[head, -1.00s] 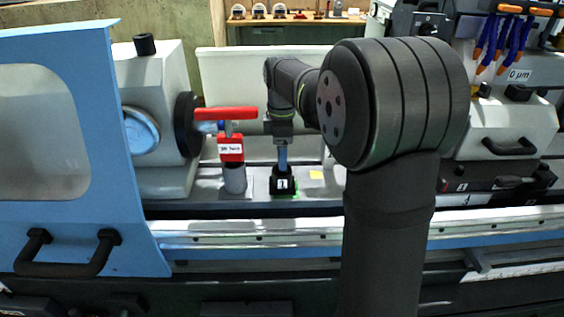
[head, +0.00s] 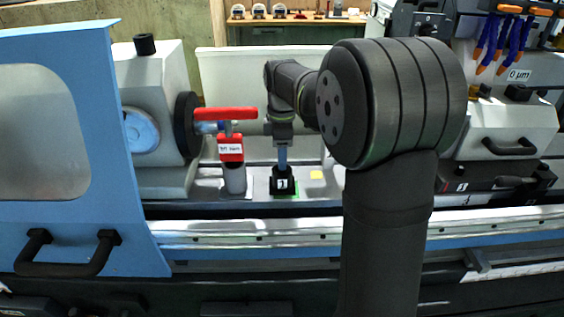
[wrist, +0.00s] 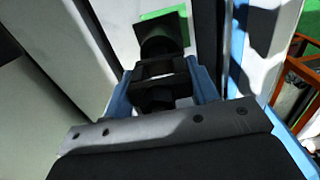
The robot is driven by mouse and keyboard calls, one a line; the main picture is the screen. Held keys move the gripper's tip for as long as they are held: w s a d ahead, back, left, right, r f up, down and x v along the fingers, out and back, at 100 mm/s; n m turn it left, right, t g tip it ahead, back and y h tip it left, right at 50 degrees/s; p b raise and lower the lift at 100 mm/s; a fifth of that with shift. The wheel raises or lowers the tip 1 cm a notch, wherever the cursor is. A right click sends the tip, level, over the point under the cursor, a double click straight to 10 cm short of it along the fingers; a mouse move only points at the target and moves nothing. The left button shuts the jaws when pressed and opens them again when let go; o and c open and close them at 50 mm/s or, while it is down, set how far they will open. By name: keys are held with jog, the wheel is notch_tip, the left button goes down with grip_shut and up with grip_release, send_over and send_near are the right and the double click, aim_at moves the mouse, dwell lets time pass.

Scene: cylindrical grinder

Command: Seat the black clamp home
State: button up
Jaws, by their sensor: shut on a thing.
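The black clamp (head: 285,183) stands about upright on the machine bed, with a white label marked 1 on its front. A green patch shows at its foot. My gripper (head: 282,166) points straight down onto its top and is shut on it. In the wrist view the blue fingers of my gripper (wrist: 168,88) sit either side of the clamp's dark upper part (wrist: 158,93). The clamp's wider dark base (wrist: 162,32) shows beyond them, over a green patch. I cannot tell whether its underside fully touches the bed.
A red T-handled fitting (head: 229,148) on a grey post stands close to the left of the clamp. A dark round chuck (head: 187,125) is further left. A yellow square (head: 316,175) lies to the right. The blue door (head: 140,215) is at the left front.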

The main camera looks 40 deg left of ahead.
jog(key=shift+r, duration=3.8)
jog(key=w+a+f+t+y, duration=0.4)
jog(key=w+a, duration=0.1)
jog(key=a, duration=0.2)
jog(key=shift+w+a, duration=0.3)
jog(key=shift+w, duration=0.1)
jog(key=shift+w+d, duration=2.05)
jog(key=shift+w+d, duration=1.9)
jog(key=shift+d, duration=0.05)
jog(key=o, duration=1.4)
jog(key=shift+c, duration=0.2)
